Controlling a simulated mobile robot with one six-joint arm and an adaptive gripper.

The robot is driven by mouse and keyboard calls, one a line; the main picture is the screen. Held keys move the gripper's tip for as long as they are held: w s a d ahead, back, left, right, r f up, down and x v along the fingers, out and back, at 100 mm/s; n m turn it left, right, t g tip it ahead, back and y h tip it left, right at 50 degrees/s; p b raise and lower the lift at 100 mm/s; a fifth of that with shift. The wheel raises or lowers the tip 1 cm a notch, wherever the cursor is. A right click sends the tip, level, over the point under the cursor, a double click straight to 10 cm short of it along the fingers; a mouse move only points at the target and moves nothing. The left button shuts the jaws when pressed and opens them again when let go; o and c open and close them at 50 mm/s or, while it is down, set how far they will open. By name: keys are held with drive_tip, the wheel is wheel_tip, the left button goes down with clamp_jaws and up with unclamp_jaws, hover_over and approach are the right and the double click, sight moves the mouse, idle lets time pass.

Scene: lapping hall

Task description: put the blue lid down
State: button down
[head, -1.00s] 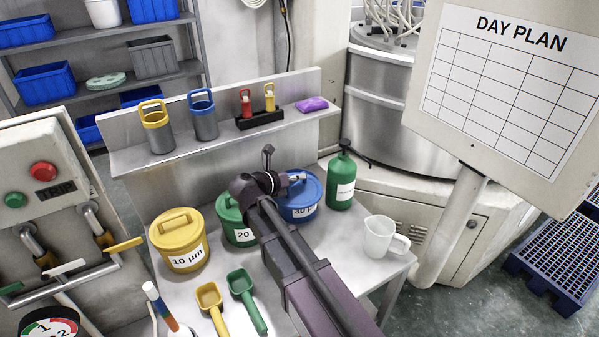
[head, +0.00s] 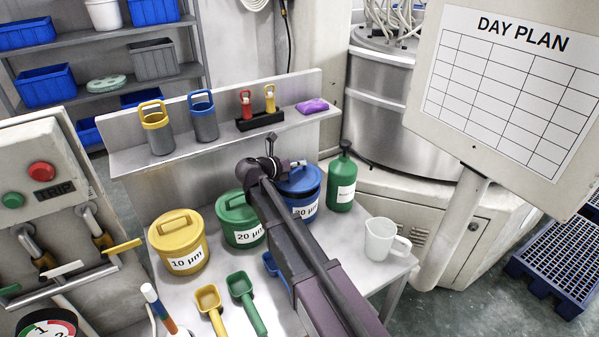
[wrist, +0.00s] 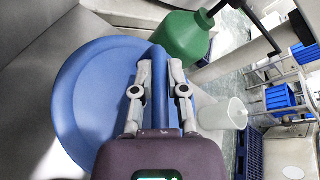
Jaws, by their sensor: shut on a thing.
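The blue lid (head: 304,179) is in my gripper, just above the blue 30 µm tub (head: 312,208). In the wrist view the round lid (wrist: 85,95) fills the left and middle. My gripper (wrist: 168,88) is shut on the lid's raised bar handle. In the head view my gripper (head: 291,165) is partly hidden by my arm. The tub's rim is hidden under the lid, and I cannot tell the exact gap between them.
The green 20 µm tub (head: 240,220) stands to the left and the green bottle (head: 341,182) close on the right. A clear jug (head: 382,240) stands at the front right. The yellow tub (head: 178,242) and several scoops are further left. A shelf (head: 225,138) runs behind.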

sight(301, 171)
drive_tip(key=shift+w, duration=0.5)
wheel_tip(301, 171, down, 4)
drive_tip(key=b, duration=0.3)
drive_tip(key=shift+r+b, duration=0.15)
drive_tip(key=shift+b, duration=0.2)
drive_tip(key=c, duration=0.7)
unclamp_jaws()
drive_tip(key=shift+o, duration=0.2)
drive_tip(key=shift+s+a+r+p, duration=0.25)
drive_tip(key=shift+s+a+p, duration=0.05)
drive_tip(key=shift+a, duration=0.05)
drive_tip(key=p+v, duration=0.3)
drive_tip(key=v, duration=0.8)
drive_tip(key=shift+f, duration=0.1)
